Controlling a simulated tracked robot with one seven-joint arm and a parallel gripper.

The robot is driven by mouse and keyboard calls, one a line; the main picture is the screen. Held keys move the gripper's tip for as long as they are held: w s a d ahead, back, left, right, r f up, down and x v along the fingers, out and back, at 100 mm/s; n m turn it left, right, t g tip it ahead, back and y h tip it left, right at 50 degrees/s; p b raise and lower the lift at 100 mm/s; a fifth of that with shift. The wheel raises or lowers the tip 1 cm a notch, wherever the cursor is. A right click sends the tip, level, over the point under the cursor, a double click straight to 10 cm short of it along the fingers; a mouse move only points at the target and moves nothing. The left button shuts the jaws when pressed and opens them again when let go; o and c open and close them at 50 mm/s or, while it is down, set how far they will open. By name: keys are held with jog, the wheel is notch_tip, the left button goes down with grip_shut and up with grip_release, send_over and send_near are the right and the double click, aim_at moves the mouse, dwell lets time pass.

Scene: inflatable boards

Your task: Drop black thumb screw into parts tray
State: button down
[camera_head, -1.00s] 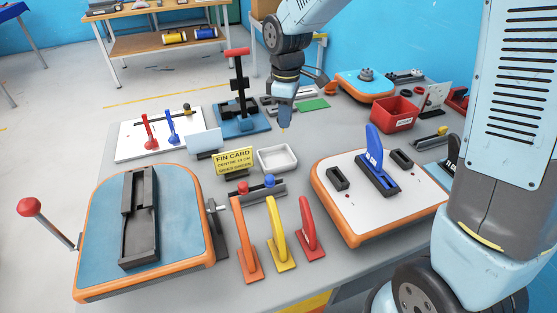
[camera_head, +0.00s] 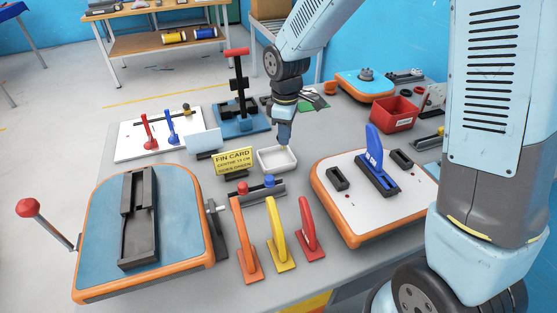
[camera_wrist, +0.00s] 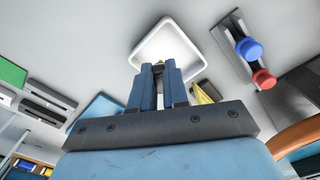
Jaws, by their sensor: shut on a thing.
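The white parts tray (camera_head: 279,164) stands on the grey table, to the right of the yellow fin card. It also shows in the wrist view (camera_wrist: 163,38), just beyond my fingertips. My gripper (camera_head: 283,148) points down over the tray's back part. In the wrist view my gripper (camera_wrist: 158,70) is shut on a small dark thing (camera_wrist: 158,67), which looks like the black thumb screw. It is mostly hidden between the fingers. I cannot tell the exact height of the fingertips above the tray floor.
The yellow fin card (camera_head: 232,160) stands close to the tray's left. A rack with blue and red knobs (camera_head: 262,189) lies in front. A white board with a blue fin (camera_head: 375,150) is at right. A blue press with a red handle (camera_head: 238,112) stands behind.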

jog(key=c, duration=1.1)
grip_release()
jog(key=shift+o, duration=0.2)
jog(key=shift+r, duration=0.1)
notch_tip(320, 180, up, 14)
jog(key=shift+f, duration=0.25)
jog(key=s+d+r+m+t, duration=0.2)
jog(key=s+d+r+m, duration=0.2)
jog(key=d, duration=0.5)
jog(key=s+d+r+m+t, duration=0.1)
jog(key=s+d+r+m, duration=0.25)
jog(key=d, duration=0.45)
jog(key=s+d+r+m+t, duration=0.1)
jog(key=s+d+m+t, duration=0.1)
jog(key=s+d+m, duration=0.7)
jog(key=shift+s+d+r+t, duration=0.15)
jog(key=shift+s+d+t, duration=0.15)
jog(key=shift+s+d, duration=0.75)
